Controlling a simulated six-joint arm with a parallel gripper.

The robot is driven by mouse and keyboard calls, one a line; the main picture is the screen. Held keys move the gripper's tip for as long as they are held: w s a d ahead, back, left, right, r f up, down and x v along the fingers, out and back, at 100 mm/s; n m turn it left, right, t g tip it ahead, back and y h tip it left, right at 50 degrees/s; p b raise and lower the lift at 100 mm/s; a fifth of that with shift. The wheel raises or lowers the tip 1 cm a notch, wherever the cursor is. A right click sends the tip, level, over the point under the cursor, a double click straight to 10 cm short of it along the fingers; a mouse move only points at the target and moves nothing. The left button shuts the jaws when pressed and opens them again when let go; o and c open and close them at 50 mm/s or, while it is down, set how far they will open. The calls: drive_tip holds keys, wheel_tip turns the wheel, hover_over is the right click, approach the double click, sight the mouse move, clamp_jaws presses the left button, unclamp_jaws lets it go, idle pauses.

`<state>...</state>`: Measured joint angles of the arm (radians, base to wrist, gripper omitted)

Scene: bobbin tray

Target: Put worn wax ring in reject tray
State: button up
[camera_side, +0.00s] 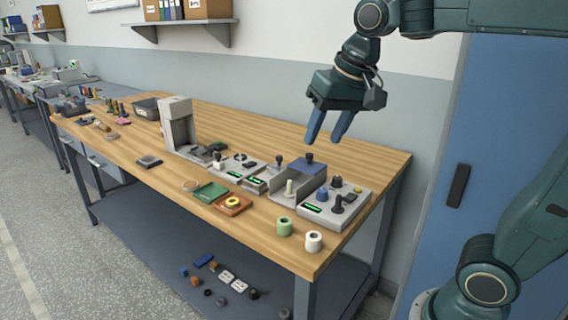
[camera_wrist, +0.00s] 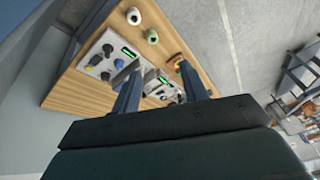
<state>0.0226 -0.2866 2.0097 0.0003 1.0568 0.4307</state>
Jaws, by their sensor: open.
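In the side view a yellow ring (camera_side: 232,202) with a dark centre lies in a small orange-brown tray (camera_side: 244,209). A shallow green tray (camera_side: 204,189) sits left of it, and a thin pale ring (camera_side: 190,185) lies beside the green tray on the wood. I cannot tell which ring is the worn one, or which tray is the reject tray. My gripper (camera_side: 323,138) is open and empty, fingers down, high above the right end of the bench. In the wrist view its two blue fingers (camera_wrist: 160,85) stand apart over the bench; the orange-brown tray (camera_wrist: 177,61) shows partly near the right finger.
A green spool (camera_side: 284,227) and a white spool (camera_side: 313,241) stand on the front right of the wooden bench (camera_side: 265,236). Grey devices with knobs (camera_side: 335,205) and a raised blue-topped stand (camera_side: 306,168) lie below my gripper. A tall grey machine (camera_side: 178,123) stands farther left.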

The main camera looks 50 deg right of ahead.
drive_tip(key=s+f+n+t, duration=0.1)
drive_tip(key=s+f+n, duration=0.4)
drive_tip(key=s, duration=0.8)
drive_tip(key=shift+a+f, duration=0.35)
drive_tip(key=shift+f, duration=0.65)
